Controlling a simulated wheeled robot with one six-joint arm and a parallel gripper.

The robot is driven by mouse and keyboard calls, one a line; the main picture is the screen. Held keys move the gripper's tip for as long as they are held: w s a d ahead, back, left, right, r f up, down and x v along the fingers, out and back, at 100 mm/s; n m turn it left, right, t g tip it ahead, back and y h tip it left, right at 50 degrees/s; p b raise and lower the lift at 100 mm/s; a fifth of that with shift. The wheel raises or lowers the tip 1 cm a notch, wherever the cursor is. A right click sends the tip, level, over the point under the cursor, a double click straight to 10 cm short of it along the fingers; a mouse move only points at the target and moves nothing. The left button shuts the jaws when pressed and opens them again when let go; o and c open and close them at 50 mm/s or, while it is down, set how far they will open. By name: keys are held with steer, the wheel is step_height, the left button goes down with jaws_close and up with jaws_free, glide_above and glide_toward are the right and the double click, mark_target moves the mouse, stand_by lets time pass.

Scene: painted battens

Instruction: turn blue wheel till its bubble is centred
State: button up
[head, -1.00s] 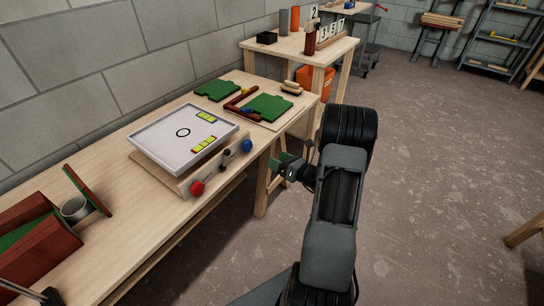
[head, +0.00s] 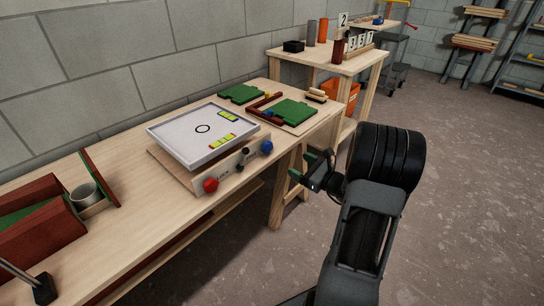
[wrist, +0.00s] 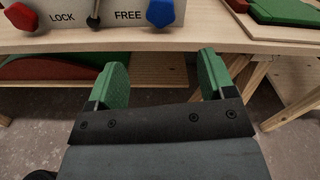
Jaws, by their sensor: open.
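The blue wheel (head: 267,147) is on the right end of the front panel of a wooden box on the bench. It also shows at the top of the wrist view (wrist: 161,12). A red wheel (head: 211,185) is on the panel's left end, with a dark lever (head: 241,160) between them. The bubbles are too small to judge. My gripper (wrist: 160,80) is open and empty, its green fingers in front of and below the blue wheel, apart from it.
Green boards (head: 289,112) and dark red strips lie on the bench behind the box. A dark red box (head: 38,228) and a grey cup (head: 84,195) stand at the left. The panel reads LOCK and FREE.

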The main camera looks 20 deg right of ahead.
mark_target(269, 148)
steer(key=b+x, duration=0.2)
steer(key=x, duration=1.1)
steer(key=shift+w+a+b, duration=0.15)
steer(key=shift+w+b, duration=0.15)
steer(key=shift+b, duration=0.1)
steer(key=c, duration=0.9)
